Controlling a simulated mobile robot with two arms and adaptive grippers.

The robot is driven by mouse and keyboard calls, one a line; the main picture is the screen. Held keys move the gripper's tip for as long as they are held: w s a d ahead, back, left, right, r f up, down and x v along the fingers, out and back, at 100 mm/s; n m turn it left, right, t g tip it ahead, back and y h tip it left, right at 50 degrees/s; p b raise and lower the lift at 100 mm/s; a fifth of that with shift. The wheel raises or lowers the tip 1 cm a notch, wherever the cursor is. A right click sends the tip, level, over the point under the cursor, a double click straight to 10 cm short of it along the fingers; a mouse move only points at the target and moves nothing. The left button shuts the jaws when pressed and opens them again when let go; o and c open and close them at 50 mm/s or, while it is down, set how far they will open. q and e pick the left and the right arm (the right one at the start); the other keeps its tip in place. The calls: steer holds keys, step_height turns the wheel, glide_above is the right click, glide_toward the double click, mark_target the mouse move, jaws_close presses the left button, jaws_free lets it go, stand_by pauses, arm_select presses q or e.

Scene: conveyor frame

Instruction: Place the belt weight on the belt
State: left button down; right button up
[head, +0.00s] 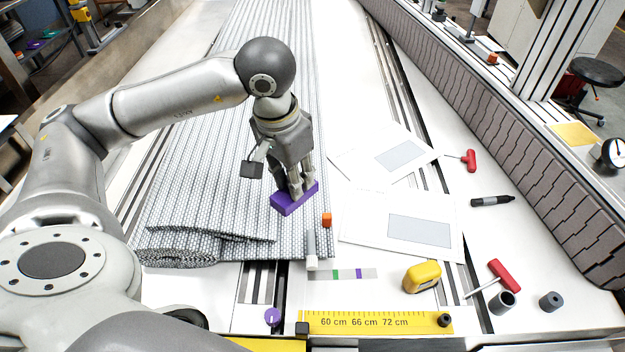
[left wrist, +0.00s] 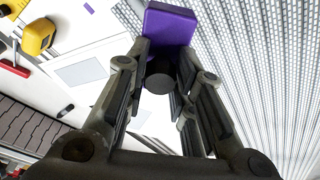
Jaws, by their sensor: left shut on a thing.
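The belt weight is a purple block (head: 292,201) under my left gripper (head: 296,190) in the head view. The block also shows at the top of the left wrist view (left wrist: 170,24), with a dark round knob (left wrist: 160,78) between the fingers. My left gripper (left wrist: 160,80) is shut on the weight. The grey ribbed belt (head: 205,120) lies on the white frame, its near end rolled up. The block is over the belt's right part, close to its edge. I cannot tell whether it touches the belt. My right gripper is not in view.
An orange cube (head: 326,220) and a grey-white cylinder (head: 311,248) are close in front of the weight. White sheets (head: 400,225), a yellow tape measure (head: 422,277), red-handled tools (head: 503,275) and a black marker (head: 491,201) lie to the right. A yellow ruler (head: 375,322) runs along the front.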

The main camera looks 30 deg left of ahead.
arm_select(q)
steer(key=w, duration=0.1)
steer(key=w+f, duration=0.1)
steer(key=w, duration=0.1)
steer(key=w+a+p, duration=0.1)
steer(key=shift+w+a+f, duration=0.1)
steer(key=shift+w+f, duration=0.15)
steer(key=shift+f, duration=0.1)
steer(key=shift+w+a+f+p, duration=0.25)
steer(key=shift+w+f+p, duration=0.05)
steer(key=shift+w+f, duration=1.05)
steer(key=shift+w+a+f+p, duration=0.25)
steer(key=shift+w+f+p, duration=0.1)
steer(key=shift+w+f, duration=1)
steer(key=shift+w+a+f+p, duration=0.3)
steer(key=shift+w+f, duration=0.9)
steer(key=shift+w, duration=0.25)
step_height(320, 180, down, 3)
steer(key=shift+r+p, duration=0.1)
steer(key=shift+p, duration=0.55)
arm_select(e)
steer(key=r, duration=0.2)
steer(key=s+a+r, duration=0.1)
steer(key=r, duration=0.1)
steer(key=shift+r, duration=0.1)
